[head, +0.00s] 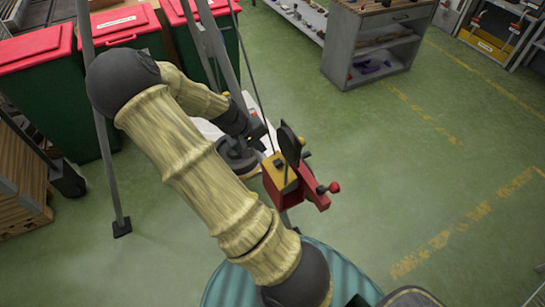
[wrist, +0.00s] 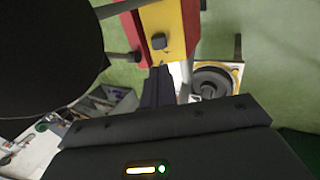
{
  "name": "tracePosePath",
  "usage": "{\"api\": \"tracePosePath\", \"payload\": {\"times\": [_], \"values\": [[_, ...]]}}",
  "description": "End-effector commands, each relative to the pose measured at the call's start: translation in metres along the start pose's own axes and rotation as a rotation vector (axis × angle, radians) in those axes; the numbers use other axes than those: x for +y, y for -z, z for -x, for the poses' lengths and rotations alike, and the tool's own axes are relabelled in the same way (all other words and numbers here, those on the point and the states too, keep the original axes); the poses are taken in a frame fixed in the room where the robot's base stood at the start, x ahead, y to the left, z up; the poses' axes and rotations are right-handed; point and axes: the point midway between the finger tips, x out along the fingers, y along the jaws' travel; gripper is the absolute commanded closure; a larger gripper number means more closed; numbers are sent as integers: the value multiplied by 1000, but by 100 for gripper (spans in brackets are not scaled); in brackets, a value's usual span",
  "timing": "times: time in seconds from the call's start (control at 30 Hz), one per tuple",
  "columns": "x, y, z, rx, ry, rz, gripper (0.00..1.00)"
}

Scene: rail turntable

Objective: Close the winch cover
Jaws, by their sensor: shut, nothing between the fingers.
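The winch (head: 283,177) has a red and yellow body and stands in the middle of the head view; its body also shows at the top of the wrist view (wrist: 186,25).
A red-knobbed handle (head: 333,187) sticks out at the winch's right. Metal tripod legs (head: 105,150) stand around it. A dark round weight (head: 237,157) lies beside it. Green bins with red lids (head: 122,28) stand behind left, a grey cabinet (head: 372,45) behind right. The right floor is clear.

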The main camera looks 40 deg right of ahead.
Motion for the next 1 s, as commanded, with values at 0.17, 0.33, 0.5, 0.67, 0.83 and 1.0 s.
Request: {"api": "tracePosePath", "payload": {"times": [0.17,0.33,0.5,0.67,0.83,1.0], "values": [[2,-2,-33,-6,0,-4,100],[1,-1,-61,-3,0,0,100],[0,0,-84,-2,1,1,100],[0,0,-94,-1,1,-1,100],[0,0,-95,0,1,-3,100],[0,0,-95,0,3,-2,100]]}}
